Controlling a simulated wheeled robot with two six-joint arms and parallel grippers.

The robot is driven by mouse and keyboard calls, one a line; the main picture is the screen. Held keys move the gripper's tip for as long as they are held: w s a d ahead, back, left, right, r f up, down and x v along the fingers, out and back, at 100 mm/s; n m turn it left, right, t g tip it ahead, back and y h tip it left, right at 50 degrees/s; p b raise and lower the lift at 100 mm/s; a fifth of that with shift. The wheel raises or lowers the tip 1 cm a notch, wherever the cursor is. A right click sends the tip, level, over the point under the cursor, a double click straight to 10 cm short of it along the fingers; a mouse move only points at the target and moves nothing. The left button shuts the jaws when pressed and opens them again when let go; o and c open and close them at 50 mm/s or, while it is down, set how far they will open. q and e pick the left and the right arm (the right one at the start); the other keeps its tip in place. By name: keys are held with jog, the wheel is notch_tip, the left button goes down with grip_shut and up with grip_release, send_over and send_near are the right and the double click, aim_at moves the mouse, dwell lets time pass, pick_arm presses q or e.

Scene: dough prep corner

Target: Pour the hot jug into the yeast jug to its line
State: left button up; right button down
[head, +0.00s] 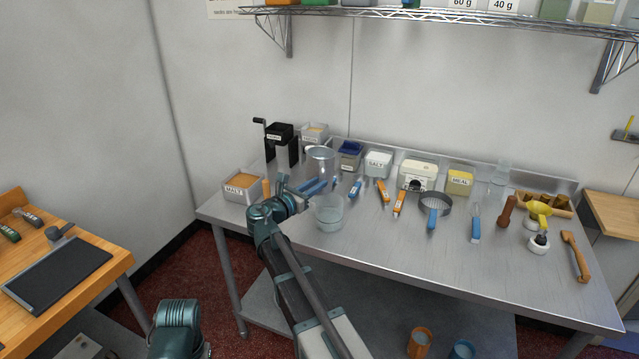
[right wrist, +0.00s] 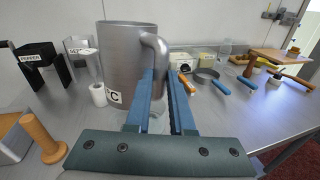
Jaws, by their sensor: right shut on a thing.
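A clear glass jug (head: 329,217), likely the yeast jug, stands on the steel table just in front of and below the hot jug. I cannot read its line or liquid level. My left gripper is not seen.
A malt box (head: 242,187) stands left. A sieve (head: 435,206) lies right.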

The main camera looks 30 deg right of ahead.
jog(key=a+m+y+p, duration=0.1)
jog(key=p, duration=0.1)
jog(key=a+m+y+p, duration=0.1)
jog(key=m+y+p, duration=0.1)
jog(key=p, duration=0.1)
jog(key=w+a+m+y+p, duration=0.1)
jog(key=p, duration=0.2)
jog(key=shift+w+g+y, duration=0.1)
jog(key=shift+g+y, duration=0.3)
dwell(1.5)
jog(key=shift+d+f+m+y+p, duration=0.1)
jog(key=shift+f+m+y+p, duration=0.1)
jog(key=shift+m+y+p, duration=0.7)
dwell(3.6)
